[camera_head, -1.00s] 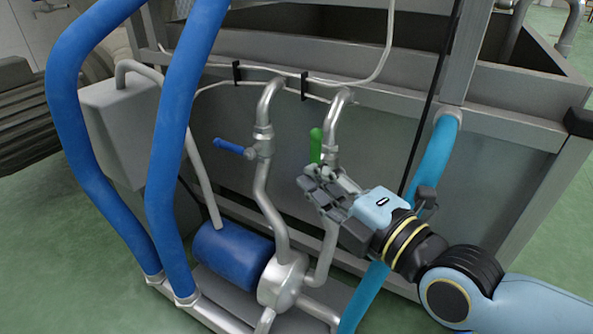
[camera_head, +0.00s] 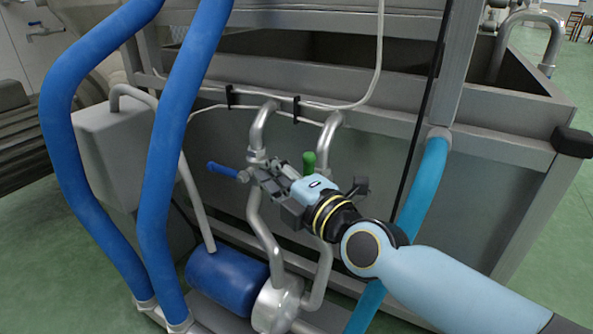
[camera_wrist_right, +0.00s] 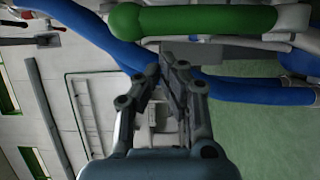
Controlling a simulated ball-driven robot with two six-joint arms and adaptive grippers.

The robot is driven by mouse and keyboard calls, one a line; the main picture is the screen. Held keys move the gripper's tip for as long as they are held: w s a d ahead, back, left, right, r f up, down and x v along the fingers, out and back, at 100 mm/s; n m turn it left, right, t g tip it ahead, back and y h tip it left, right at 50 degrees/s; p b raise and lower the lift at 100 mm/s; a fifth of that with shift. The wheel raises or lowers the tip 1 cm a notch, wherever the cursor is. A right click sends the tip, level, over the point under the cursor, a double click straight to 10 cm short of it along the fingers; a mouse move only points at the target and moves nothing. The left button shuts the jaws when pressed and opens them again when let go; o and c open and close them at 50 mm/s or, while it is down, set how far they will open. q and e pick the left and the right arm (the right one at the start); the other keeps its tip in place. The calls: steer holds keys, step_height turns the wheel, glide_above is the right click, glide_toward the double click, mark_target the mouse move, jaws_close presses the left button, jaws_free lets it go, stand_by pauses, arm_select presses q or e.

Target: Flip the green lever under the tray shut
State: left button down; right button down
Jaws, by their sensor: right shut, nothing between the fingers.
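The green lever (camera_head: 309,163) stands upright at the right-hand bent pipe (camera_head: 328,138), below the steel tray (camera_head: 490,141). Its lower end is hidden behind my right gripper (camera_head: 262,174). In the right wrist view the green lever (camera_wrist_right: 208,20) lies across the top of the picture, beyond and above the fingertips. My right gripper also shows in the right wrist view (camera_wrist_right: 168,66), shut with nothing between its fingers. In the head view its fingertips are left of the green lever, overlapping the left-hand pipe; I cannot tell whether they touch anything. My left gripper is out of view.
A blue lever (camera_head: 223,170) sits on the left-hand pipe, close to the right fingertips. Thick blue hoses (camera_head: 172,150) rise at the left, and a light blue hose (camera_head: 424,185) runs behind my arm. A blue motor (camera_head: 227,281) and pump (camera_head: 276,305) are below.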

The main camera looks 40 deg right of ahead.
steer(key=shift+s+d+f, duration=0.1)
steer(key=shift+s+d, duration=1.3)
steer(key=shift+d, duration=0.15)
